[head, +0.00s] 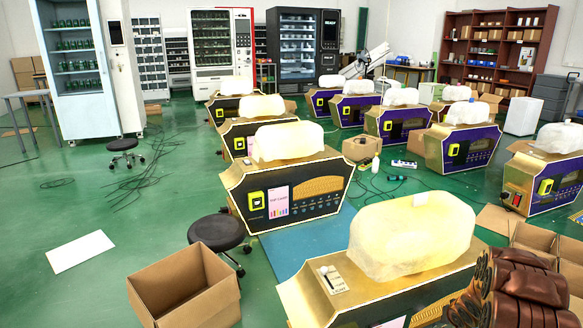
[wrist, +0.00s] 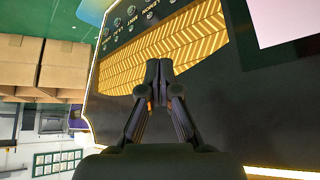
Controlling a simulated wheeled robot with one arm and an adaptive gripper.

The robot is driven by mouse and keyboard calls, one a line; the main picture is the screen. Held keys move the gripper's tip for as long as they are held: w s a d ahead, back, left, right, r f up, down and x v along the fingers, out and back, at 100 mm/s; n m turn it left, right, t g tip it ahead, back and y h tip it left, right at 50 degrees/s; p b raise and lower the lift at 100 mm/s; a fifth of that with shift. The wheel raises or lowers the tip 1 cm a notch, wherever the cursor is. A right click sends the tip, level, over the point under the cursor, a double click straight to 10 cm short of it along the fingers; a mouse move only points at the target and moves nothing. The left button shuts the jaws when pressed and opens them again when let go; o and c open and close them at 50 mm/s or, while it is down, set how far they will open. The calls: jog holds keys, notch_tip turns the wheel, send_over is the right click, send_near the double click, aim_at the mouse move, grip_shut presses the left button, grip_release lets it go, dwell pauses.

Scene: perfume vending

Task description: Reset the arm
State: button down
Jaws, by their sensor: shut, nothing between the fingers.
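My gripper (wrist: 159,70) is in the middle of the wrist view, with its two dark fingers together and nothing between them. It is in front of a dark perfume machine panel (wrist: 215,85) that has a gold chevron-patterned area (wrist: 120,76) and a row of small round buttons along it. The panel appears turned sideways in this view. I cannot tell whether the fingertips touch it. In the head view the gripper cannot be made out. The nearest perfume machine (head: 320,295) has a gold body and a pale translucent cover (head: 410,235).
More perfume machines stand in rows, including a black and gold one (head: 290,190) and a purple one (head: 460,148). An open cardboard box (head: 185,290) and a round black stool (head: 217,232) stand at the lower left. Green floor (head: 150,215) is open at left.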

jog(key=s+a+r+g+h+p, duration=0.1)
jog(key=s+a+r+p, duration=0.35)
jog(key=r, duration=0.75)
jog(key=s+a+r+g+p, duration=0.1)
jog(key=s+a+r+p, duration=0.3)
jog(key=r, duration=0.8)
jog(key=s+a+r+g+h+p, duration=0.1)
jog(key=s+a+r+g+p, duration=0.25)
jog(key=r, duration=0.85)
jog(key=s+a+r+n+g+y+p, duration=0.1)
jog(key=s+a+r+p, duration=0.4)
jog(key=s, duration=0.5)
jog(key=s+a+r+n+y+p, duration=0.1)
jog(key=s+a+r+p, duration=0.5)
jog(key=s+a+r, duration=0.4)
jog(key=s+a+r+n+g+y+p, duration=0.1)
jog(key=s+a+r+n+y+p, duration=0.1)
jog(key=s+a+r+p, duration=0.4)
jog(key=s+a+r, duration=0.2)
jog(key=s+r, duration=0.2)
jog(key=s, duration=0.2)
jog(key=shift+s+r+g, duration=0.25)
jog(key=shift+r+g, duration=0.1)
jog(key=shift+r, duration=0.05)
